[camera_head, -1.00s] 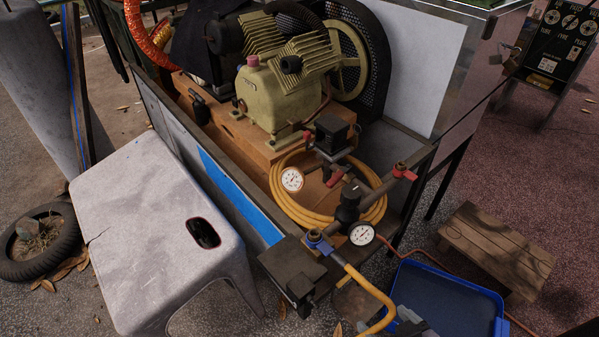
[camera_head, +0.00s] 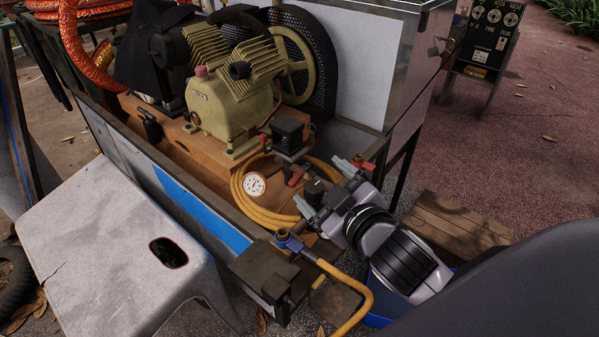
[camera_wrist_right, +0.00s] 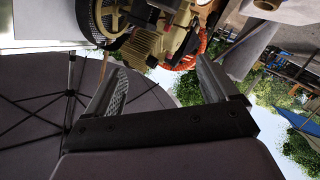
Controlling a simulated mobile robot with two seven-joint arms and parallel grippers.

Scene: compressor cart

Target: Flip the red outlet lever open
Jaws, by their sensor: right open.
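A red lever (camera_head: 362,163) sits on a brass valve at the right end of the cart's pipework, just beyond my right gripper. A second red handle (camera_head: 297,177) is below the black box beside the hose coil. My right gripper (camera_head: 323,187) is over the front right of the cart, its open fingers pointing up and left toward the pipework. Its body hides part of the manifold. In the right wrist view the fingers (camera_wrist_right: 165,92) are spread with nothing between them, and the compressor shows beyond. My left gripper is not in view.
The beige compressor (camera_head: 234,100) and yellow hose coil (camera_head: 245,205) fill the cart. A pressure gauge (camera_head: 254,184) faces me. A blue-handled valve (camera_head: 289,241) feeds a yellow hose. A grey stool (camera_head: 110,235) stands at left, a wooden step (camera_head: 455,222) at right.

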